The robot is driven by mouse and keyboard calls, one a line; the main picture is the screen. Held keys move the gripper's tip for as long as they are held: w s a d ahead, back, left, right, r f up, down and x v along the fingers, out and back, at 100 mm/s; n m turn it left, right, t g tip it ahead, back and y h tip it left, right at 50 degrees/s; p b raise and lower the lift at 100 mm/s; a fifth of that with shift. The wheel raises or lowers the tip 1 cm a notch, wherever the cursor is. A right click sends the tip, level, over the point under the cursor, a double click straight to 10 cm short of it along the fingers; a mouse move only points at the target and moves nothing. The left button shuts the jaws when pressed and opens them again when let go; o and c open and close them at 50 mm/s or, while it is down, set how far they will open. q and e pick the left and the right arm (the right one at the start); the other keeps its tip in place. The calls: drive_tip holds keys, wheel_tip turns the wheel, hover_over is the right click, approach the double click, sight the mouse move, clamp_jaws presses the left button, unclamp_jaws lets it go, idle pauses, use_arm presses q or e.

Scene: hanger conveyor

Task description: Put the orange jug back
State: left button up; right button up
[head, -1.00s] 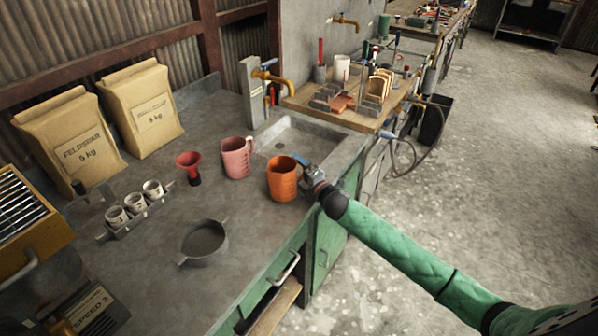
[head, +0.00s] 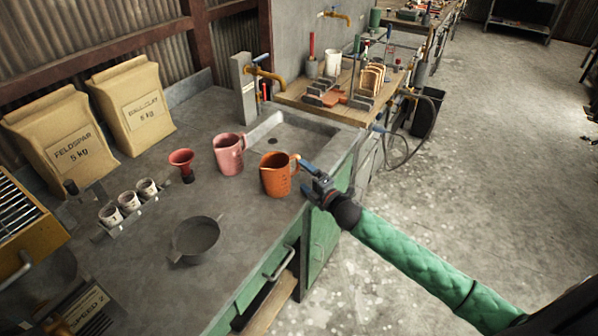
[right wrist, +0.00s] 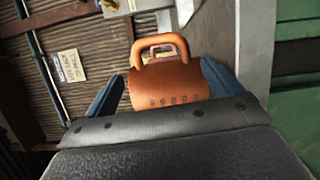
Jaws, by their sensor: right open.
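The orange jug (head: 275,176) stands upright on the grey counter, just in front of the sink, with its handle toward the right. My right gripper (head: 306,172) is open beside the handle, at the counter's edge, and looks clear of the jug. My left gripper is not in view.
A pink jug (head: 229,154) stands left of the orange one, near the sink (head: 290,135). A red funnel (head: 181,160), a sieve (head: 195,238) and small cups (head: 129,202) are further left. Bare counter lies between the sieve and the jugs.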

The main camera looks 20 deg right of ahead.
drive_tip(key=s+f+m+g+h, duration=0.2)
drive_tip(key=s+f+m, duration=0.3)
drive_tip(key=f, duration=0.6)
drive_tip(key=s+d+f+m+g+h, duration=0.1)
drive_tip(key=s+f+m+g+h, duration=0.15)
drive_tip(key=s+f, duration=0.65)
drive_tip(key=s+f+m+g+h, duration=0.1)
drive_tip(key=s+f+m+g, duration=0.3)
drive_tip(key=f, duration=0.9)
drive_tip(key=s+a+f+m+g, duration=0.2)
drive_tip(key=s+a+f+m, duration=0.1)
drive_tip(key=s+f, duration=0.4)
drive_tip(key=s+a+f+m+g, duration=0.2)
drive_tip(key=s+f, duration=0.5)
drive_tip(key=s, duration=0.4)
drive_tip(key=s+a+f+m+g, duration=0.3)
drive_tip(key=s+a+f, duration=0.3)
drive_tip(key=s, duration=0.3)
drive_tip(key=shift+s+a+f+m+y, duration=0.2)
drive_tip(key=shift+a+f+m+y, duration=0.2)
drive_tip(key=shift+f, duration=0.2)
